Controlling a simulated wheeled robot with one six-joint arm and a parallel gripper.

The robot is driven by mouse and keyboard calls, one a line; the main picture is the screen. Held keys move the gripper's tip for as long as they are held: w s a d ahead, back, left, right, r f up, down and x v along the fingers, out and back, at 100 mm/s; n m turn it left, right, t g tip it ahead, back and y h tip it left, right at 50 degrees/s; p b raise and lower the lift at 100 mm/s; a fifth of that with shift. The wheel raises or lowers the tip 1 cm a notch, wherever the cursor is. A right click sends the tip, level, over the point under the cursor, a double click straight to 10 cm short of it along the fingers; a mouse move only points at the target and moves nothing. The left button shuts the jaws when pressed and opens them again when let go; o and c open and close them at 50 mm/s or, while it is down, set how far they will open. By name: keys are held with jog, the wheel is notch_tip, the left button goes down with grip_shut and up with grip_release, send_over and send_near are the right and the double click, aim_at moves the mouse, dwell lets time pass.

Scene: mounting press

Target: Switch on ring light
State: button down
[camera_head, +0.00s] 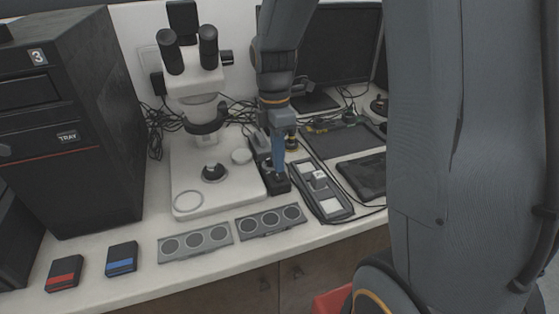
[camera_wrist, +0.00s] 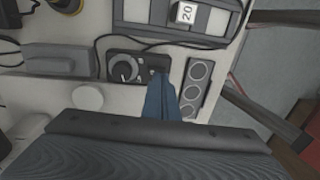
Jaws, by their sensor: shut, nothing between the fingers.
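The microscope (camera_head: 195,75) stands on a white base, with a dark ring light (camera_head: 207,120) around its lower barrel. A small black control box (camera_head: 280,187) lies on the bench just right of that base. In the wrist view the control box (camera_wrist: 115,58) shows a round grey dial (camera_wrist: 125,68). My gripper (camera_head: 278,166) points down at the control box with its blue fingers shut and empty. In the wrist view my gripper (camera_wrist: 158,82) covers part of the box, right of the dial. I cannot tell whether the tips touch it, or whether the light is lit.
Two grey trays with round wells (camera_head: 195,242) (camera_head: 271,221) lie in front. A long device with a "20" block (camera_head: 320,180) lies right of the box. A dark tower (camera_head: 65,120) stands left.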

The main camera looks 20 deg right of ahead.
aim_at(278, 175)
notch_tip(278, 175, up, 12)
jog(key=shift+w+f+b, duration=0.15)
jog(key=shift+w+b, duration=0.1)
jog(key=shift+b, duration=0.15)
jog(key=shift+r+p, duration=0.25)
jog(key=shift+p, duration=1.4)
jog(key=shift+w+f+p, duration=0.15)
jog(key=shift+p, duration=0.45)
jog(key=shift+f, duration=0.1)
jog(key=f+p, duration=0.1)
jog(key=f, duration=0.3)
jog(key=s+f+p, duration=0.1)
jog(key=f, duration=0.4)
jog(key=f+p, duration=0.1)
jog(key=f, duration=0.3)
jog(key=shift+s+f+p, duration=0.35)
jog(key=shift+f+p, duration=0.05)
